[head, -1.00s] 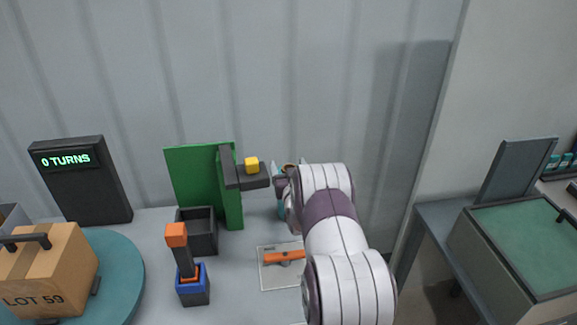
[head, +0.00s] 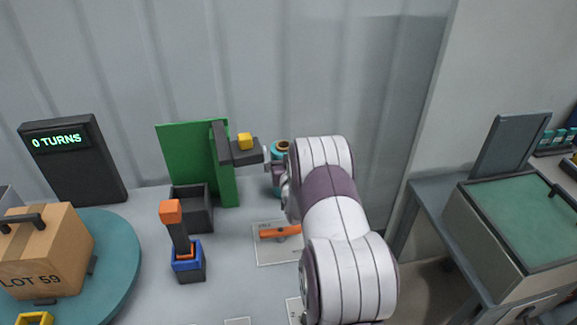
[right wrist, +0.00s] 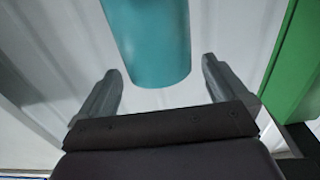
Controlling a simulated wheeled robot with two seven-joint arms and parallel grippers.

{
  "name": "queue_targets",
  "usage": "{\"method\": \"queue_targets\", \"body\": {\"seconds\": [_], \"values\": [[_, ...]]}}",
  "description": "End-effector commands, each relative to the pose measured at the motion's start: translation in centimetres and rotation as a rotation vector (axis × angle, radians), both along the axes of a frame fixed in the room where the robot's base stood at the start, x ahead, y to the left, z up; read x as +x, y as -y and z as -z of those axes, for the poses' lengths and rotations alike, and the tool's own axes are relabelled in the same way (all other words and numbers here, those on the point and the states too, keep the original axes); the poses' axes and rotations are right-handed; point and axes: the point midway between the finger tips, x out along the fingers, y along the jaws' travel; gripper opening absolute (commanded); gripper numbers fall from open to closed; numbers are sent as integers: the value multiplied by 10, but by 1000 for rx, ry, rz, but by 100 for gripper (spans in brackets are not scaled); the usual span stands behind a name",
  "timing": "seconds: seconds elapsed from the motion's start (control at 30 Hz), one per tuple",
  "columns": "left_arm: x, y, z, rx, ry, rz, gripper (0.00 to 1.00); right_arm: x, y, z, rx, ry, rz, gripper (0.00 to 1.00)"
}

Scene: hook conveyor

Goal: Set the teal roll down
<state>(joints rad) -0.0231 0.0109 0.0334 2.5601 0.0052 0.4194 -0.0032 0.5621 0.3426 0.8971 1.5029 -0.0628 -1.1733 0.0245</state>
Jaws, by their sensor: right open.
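The teal roll (head: 276,188) stands upright on the table near the back wall, with a brown core at its top. My right arm partly hides it in the head view. In the right wrist view the teal roll (right wrist: 152,42) shows as a smooth cylinder, its lower end toward the palm. My right gripper (right wrist: 162,78) is open, with one finger on each side of the roll and a visible gap at both sides. Its fingers are mostly hidden in the head view. My left gripper is not in view.
A green panel (head: 190,150) with a dark arm and yellow block (head: 245,141) stands left of the roll. A grey bin (head: 192,210), an orange-handled tool (head: 176,230) and a turntable with a carton (head: 50,260) are further left. A mat with an orange item (head: 280,232) lies in front.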

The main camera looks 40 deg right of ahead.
Motion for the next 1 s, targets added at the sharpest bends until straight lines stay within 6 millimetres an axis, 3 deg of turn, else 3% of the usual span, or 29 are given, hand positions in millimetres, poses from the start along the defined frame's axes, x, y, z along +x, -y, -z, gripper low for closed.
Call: {"method": "queue_targets", "body": {"seconds": [0.23, 0.33, 0.43, 0.53, 0.6, 0.67, 0.7, 0.8, 0.9, 1.0], "values": [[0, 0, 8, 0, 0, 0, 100, -50, -27, 1, 0, 0, 1, 100], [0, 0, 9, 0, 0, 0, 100, -62, -34, 1, 0, -1, 1, 100], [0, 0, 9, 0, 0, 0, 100, -61, -46, 2, 23, -43, -20, 100], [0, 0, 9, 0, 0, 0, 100, -49, -90, 15, 116, -250, -106, 100], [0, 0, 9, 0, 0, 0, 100, -55, -141, 28, 199, -482, -191, 100], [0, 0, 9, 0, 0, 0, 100, -79, -187, 39, 258, -696, -262, 100], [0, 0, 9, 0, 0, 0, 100, -102, -214, 43, 288, -834, -304, 100], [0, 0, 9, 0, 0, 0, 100, -167, -262, 48, 332, -1135, -381, 100], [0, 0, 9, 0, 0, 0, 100, -217, -286, 46, 344, -1331, -422, 100], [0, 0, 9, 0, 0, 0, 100, -240, -293, 44, 349, -1415, -434, 100]]}}
